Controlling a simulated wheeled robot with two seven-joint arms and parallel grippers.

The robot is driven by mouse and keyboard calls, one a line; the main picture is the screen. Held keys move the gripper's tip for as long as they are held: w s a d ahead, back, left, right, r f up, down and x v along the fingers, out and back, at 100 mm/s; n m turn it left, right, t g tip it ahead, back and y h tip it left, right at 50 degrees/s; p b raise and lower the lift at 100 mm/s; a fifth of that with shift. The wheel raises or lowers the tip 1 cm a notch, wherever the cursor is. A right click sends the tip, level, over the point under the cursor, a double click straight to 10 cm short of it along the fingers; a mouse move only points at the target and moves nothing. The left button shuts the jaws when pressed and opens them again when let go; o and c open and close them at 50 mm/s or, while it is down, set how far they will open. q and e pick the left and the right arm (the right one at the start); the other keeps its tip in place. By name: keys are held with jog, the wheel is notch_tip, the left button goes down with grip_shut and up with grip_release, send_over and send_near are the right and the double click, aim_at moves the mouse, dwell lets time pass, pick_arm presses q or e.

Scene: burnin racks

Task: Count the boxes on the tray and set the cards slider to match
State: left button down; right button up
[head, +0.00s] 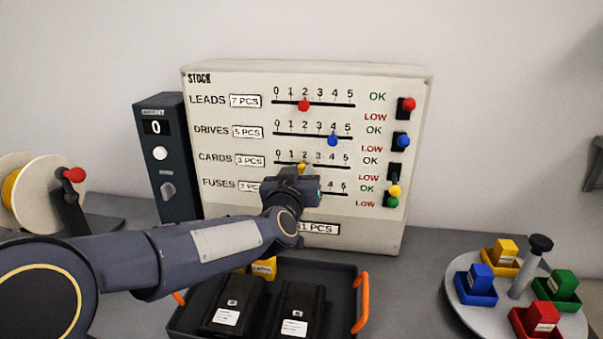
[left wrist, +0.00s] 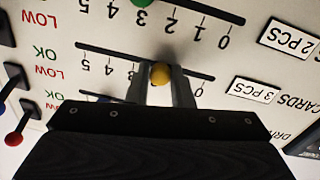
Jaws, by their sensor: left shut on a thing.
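The cards slider has a yellow knob (head: 302,166) on a 0 to 5 scale; it stands near 2. My left gripper (head: 296,176) is shut on this knob. In the left wrist view, upside down, the yellow knob (left wrist: 160,74) sits between the two fingers. A dark tray (head: 345,290) with orange handles stands below the panel. It holds two black boxes, one at left (head: 233,305) and one at right (head: 298,308). Behind them are yellow boxes (head: 264,267), partly hidden by my left arm, so I cannot tell how many. My right gripper is not in view.
The stock panel (head: 230,84) has a red leads knob (head: 304,105) near 2 and a blue drives knob (head: 333,140) near 4. Its yellow switch (head: 394,190) is down. A round stand (head: 462,296) with coloured bins is at right, a spool (head: 35,195) at left.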

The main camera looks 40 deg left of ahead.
pick_arm(q)
jog(key=c, duration=1.7)
grip_release()
jog(key=o, duration=0.4)
jog(key=shift+w+d, duration=0.1)
jog(key=shift+d, duration=0.1)
jog(key=shift+a, duration=0.1)
jog(key=v, duration=0.8)
jog(key=shift+w, duration=0.1)
